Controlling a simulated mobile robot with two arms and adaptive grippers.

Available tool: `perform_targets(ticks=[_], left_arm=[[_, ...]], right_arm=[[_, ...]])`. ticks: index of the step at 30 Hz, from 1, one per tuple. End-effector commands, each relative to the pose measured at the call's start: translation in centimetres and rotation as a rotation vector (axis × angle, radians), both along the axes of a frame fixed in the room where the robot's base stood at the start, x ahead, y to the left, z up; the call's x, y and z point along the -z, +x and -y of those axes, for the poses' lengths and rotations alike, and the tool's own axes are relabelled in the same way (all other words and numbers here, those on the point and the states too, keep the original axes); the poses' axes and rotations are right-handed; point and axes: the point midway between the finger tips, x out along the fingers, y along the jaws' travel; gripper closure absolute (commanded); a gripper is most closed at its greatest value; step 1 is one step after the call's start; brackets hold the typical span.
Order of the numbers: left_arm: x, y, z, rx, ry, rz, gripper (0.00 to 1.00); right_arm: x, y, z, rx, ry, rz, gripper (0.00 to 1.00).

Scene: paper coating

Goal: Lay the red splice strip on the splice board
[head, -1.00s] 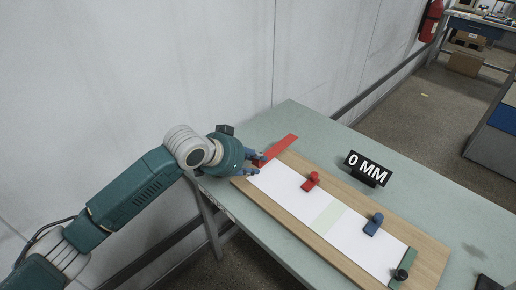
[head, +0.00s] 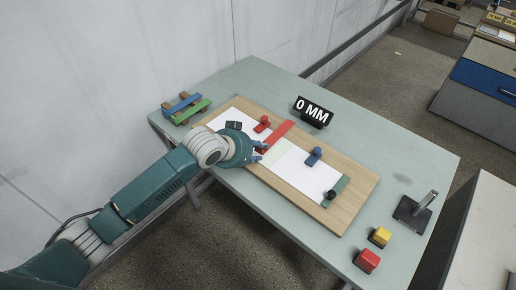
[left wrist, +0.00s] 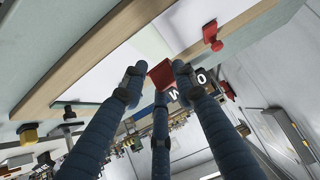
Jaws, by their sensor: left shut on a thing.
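The wooden splice board (head: 355,188) lies on the table with two white sheets (head: 300,172) and a pale green band (head: 273,151) between them. My left gripper (head: 261,148) is shut on the near end of the red splice strip (head: 280,132), over the middle of the board. The strip points away across the board, beside the pale green band. I cannot tell whether it touches the sheets. In the left wrist view the red strip (left wrist: 161,74) shows between my fingers, partly hidden. My right gripper is not in view.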

Motion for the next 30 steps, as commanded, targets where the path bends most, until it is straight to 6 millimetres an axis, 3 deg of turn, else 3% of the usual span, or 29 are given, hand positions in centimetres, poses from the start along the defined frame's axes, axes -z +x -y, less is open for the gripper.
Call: perform_targets(ticks=[5,21,30], left_arm=[[-0.2,-0.2,0.1,0.041,0.035,0.023,0.84],[5.2,-0.2,0.1,0.042,0.035,0.024,0.83],[6.4,-0.2,0.1,0.043,0.034,0.025,0.83]], right_arm=[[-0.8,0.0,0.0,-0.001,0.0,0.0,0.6],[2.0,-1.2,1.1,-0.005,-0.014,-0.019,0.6],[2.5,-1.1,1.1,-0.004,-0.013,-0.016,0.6]])
